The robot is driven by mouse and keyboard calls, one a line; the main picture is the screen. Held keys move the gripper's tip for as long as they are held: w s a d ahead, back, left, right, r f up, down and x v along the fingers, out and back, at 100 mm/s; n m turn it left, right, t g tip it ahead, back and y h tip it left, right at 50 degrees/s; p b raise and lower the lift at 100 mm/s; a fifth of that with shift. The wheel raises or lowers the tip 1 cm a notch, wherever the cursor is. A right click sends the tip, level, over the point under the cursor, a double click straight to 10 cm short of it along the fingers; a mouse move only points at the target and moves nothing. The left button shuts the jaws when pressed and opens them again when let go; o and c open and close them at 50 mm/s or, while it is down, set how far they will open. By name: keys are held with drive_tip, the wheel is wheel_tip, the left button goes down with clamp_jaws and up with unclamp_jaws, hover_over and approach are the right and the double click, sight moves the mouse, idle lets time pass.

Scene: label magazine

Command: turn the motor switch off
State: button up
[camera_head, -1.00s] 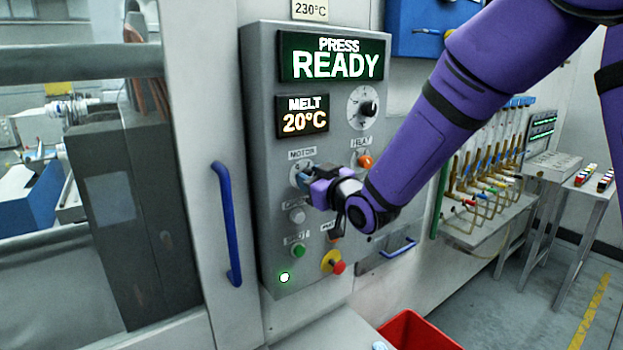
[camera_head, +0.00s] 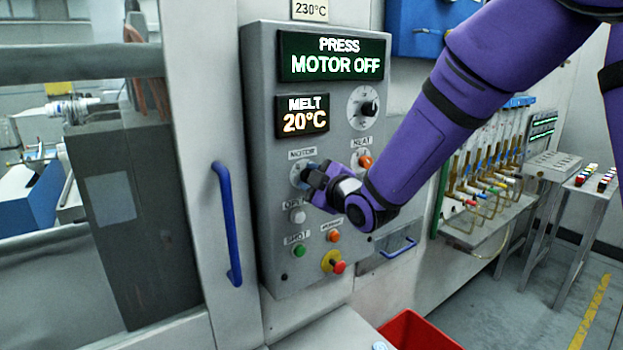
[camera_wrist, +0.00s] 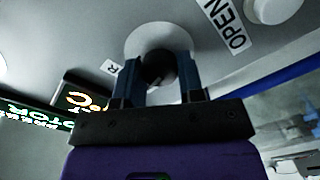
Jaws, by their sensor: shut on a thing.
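The motor switch is a dark rotary knob (camera_wrist: 158,70) on a pale round plate (camera_head: 297,175), under the MOTOR label (camera_head: 302,154) on the grey control panel (camera_head: 262,130). In the wrist view my gripper (camera_wrist: 160,72) has one finger on each side of the knob and is shut on it. In the head view my gripper (camera_head: 312,176) covers most of the switch. The upper display (camera_head: 334,56) reads "PRESS MOTOR OFF". The lower display (camera_head: 302,113) reads "MELT 20°C".
A blue door handle (camera_head: 227,225) stands to the left. A red bin (camera_head: 415,330) sits below right.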

drive_tip(key=n, duration=0.4)
drive_tip(key=shift+n, duration=0.4)
drive_tip(key=shift+f, duration=0.1)
idle(0.3)
drive_tip(key=o, duration=0.9)
drive_tip(key=v, duration=1)
drive_tip(key=shift+s+d, duration=0.15)
drive_tip(key=shift+s, duration=0.25)
